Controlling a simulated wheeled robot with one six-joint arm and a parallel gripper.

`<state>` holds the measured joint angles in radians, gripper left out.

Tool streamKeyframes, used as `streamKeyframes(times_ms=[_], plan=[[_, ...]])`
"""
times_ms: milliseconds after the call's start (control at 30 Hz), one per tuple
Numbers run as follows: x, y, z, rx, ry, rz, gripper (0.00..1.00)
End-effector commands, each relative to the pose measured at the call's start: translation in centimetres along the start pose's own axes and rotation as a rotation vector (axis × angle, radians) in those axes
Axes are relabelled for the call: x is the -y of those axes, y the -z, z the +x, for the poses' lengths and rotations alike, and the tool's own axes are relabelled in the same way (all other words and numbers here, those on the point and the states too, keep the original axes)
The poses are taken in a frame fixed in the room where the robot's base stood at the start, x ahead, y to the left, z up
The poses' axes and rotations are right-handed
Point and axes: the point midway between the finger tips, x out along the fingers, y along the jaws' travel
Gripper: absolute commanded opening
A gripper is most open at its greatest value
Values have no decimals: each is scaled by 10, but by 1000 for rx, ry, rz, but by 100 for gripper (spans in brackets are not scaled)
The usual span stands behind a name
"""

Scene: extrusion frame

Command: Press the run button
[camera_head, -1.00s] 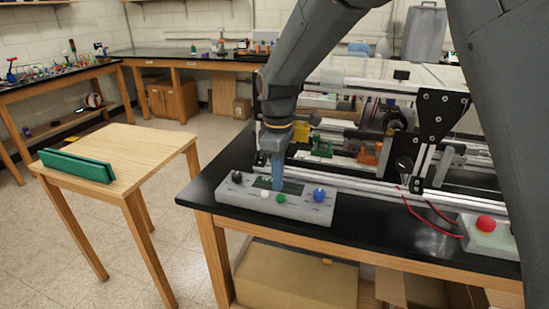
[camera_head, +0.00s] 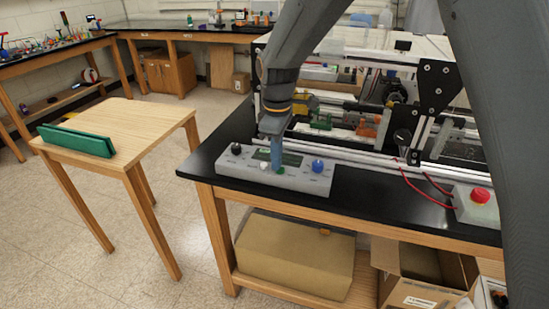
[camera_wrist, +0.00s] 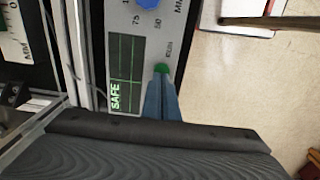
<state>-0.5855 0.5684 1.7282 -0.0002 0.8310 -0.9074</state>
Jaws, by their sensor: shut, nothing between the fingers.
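The grey control box (camera_head: 235,163) lies on the black bench top. It carries a black knob (camera_head: 236,148), a small display, a white button (camera_head: 263,166), a green button and a blue knob (camera_head: 318,165). The green button (camera_wrist: 162,68) has a small label beside it that looks like RUN. The display (camera_wrist: 126,72) reads SAFE in the wrist view. My gripper (camera_head: 277,166) is shut and empty, pointing down at the box. Its blue fingertips (camera_wrist: 161,78) are right at the green button and partly cover it. I cannot tell whether they touch it.
A clear-sided machine with a metal extrusion frame (camera_head: 350,155) stands just behind the box. A red button box (camera_head: 478,207) with red wires is to the right. A wooden table (camera_head: 130,125) with a green object (camera_head: 76,140) stands left, across a floor gap.

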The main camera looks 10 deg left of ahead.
Motion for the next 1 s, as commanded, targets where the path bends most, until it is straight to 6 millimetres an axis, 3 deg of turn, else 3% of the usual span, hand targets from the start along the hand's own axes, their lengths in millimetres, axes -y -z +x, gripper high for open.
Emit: streamKeyframes(times_ms=[33, 267, 1000], plan=[[6, -4, 15, 13, 17, 0, 0], [6, -4, 7, 12, 15, 0, 0], [-1, -2, -120, -4, -5, 4, 0]])
